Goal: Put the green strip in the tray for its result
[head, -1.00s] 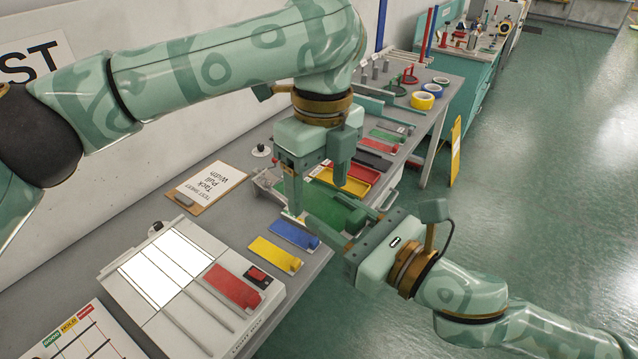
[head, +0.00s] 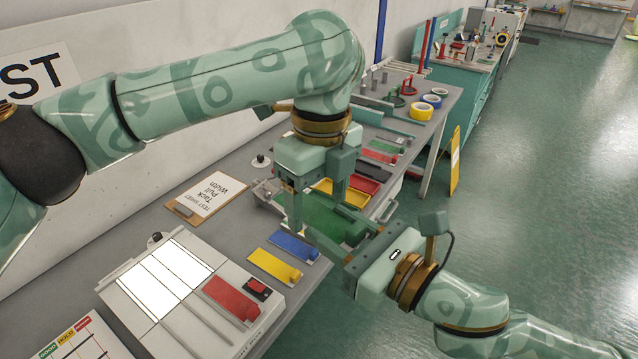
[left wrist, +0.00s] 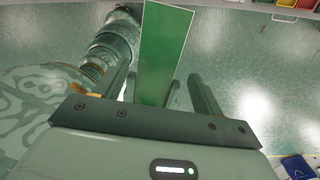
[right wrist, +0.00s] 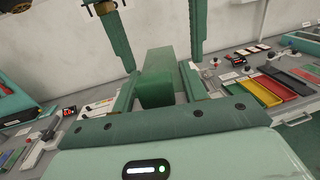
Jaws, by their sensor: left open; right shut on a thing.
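My right gripper (head: 352,240) is shut on the green block end of the green strip (head: 322,217). The block (right wrist: 155,85) shows between its fingers in the right wrist view. The strip is held out past the bench's front side, its flat part reaching left and up. My left gripper (head: 318,205) is open, pointing down over the strip, which hides behind its fingers in part. The strip (left wrist: 163,50) also shows in the left wrist view, below the fingers. A yellow tray (head: 345,197) and a red tray (head: 367,186) lie behind the grippers on the bench.
Blue (head: 293,246), yellow (head: 274,265) and red (head: 231,297) strips lie on the near bench and the light panel (head: 165,278). A clipboard (head: 208,195) lies behind. Tape rolls (head: 420,110) stand at the far end. Open floor is to the right.

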